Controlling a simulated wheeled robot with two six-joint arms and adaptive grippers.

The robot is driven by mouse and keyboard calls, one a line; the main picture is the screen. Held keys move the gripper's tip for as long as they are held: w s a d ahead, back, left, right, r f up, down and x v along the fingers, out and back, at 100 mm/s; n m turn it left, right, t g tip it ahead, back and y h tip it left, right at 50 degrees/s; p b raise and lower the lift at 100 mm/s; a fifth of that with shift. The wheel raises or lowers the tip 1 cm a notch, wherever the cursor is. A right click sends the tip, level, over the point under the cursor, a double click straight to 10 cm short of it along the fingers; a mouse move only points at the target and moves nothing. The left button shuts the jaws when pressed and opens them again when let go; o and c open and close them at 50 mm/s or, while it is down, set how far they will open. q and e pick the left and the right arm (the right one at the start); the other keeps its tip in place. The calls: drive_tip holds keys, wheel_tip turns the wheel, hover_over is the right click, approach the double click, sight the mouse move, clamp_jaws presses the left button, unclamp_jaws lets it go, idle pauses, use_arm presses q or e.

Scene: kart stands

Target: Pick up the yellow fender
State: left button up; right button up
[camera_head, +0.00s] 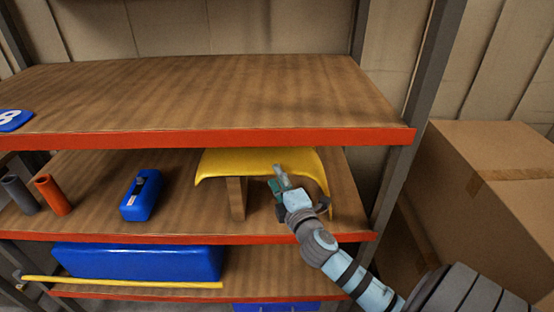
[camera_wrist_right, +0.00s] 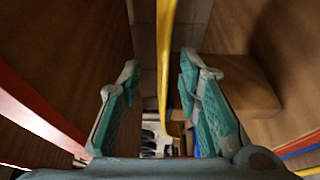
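The yellow fender (camera_head: 240,163) is a curved sheet on the middle shelf, resting over a wooden stand (camera_head: 237,200), just under the upper shelf's red edge. My right gripper (camera_head: 279,183) is at the fender's front, right of its middle. In the right wrist view the fingers (camera_wrist_right: 160,64) are apart, and the fender shows edge-on as a thin yellow strip (camera_wrist_right: 164,60) between them. The strip is nearer the right-hand finger in that view; I cannot tell whether it touches. My left gripper is not in view.
The upper shelf (camera_head: 220,95) closely overhangs the fender. A blue case (camera_head: 140,196), an orange tube (camera_head: 52,195) and a grey tube (camera_head: 19,193) stand left on the middle shelf. A grey post (camera_head: 412,130) and cardboard box (camera_head: 490,170) are at right.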

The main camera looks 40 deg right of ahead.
sight(270, 158)
drive_tip(key=x, duration=0.8)
drive_tip(key=shift+d+r+p, duration=0.1)
drive_tip(key=shift+d+p, duration=0.2)
drive_tip(key=shift+d, duration=0.15)
drive_tip(key=shift+w+d, duration=0.1)
drive_tip(key=shift+w, duration=0.15)
drive_tip(key=shift+s, duration=0.1)
clamp_jaws()
